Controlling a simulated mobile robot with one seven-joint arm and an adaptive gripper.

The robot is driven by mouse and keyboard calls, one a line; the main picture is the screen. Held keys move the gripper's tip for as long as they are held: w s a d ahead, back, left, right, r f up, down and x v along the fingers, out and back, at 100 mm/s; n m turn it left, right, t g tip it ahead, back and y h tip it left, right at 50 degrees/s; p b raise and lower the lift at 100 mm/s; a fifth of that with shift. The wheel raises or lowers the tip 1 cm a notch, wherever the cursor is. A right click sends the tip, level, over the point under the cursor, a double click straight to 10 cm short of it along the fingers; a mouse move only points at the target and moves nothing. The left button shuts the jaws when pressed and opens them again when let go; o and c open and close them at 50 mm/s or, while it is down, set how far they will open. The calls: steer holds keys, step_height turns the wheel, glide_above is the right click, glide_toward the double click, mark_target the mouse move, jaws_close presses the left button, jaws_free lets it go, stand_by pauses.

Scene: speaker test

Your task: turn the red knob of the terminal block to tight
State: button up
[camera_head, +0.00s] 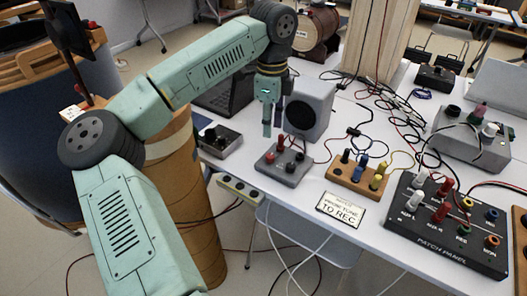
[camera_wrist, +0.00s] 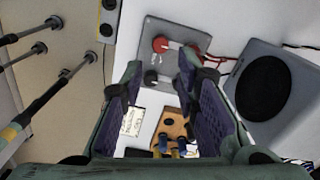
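The terminal block (camera_head: 283,177) is a grey box with red and black knobs near the table's front edge. One red knob (camera_head: 280,143) stands at its back, and another red one is at its left. In the wrist view the block (camera_wrist: 150,28) is at the top, with a red knob (camera_wrist: 160,44) and a black knob (camera_wrist: 150,77) in sight. A second red knob (camera_wrist: 195,48) is partly hidden by the right finger. My gripper (camera_head: 272,126) is open and empty, above the block and pointing down. Its fingers (camera_wrist: 161,75) are apart with nothing between them.
A grey speaker (camera_head: 310,108) stands close behind and right of my gripper. A wooden block (camera_head: 345,180) with coloured posts is to the right, then a black patch panel (camera_head: 440,235). A sign (camera_head: 341,208) lies in front. A dark box (camera_head: 219,141) is at the left. Cables cross the table.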

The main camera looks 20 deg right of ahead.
mark_target(270, 156)
step_height(270, 156, down, 10)
steer(key=shift+d+f+p, duration=0.1)
steer(key=shift+p, duration=1.05)
steer(key=shift+c, duration=0.3)
jaws_close()
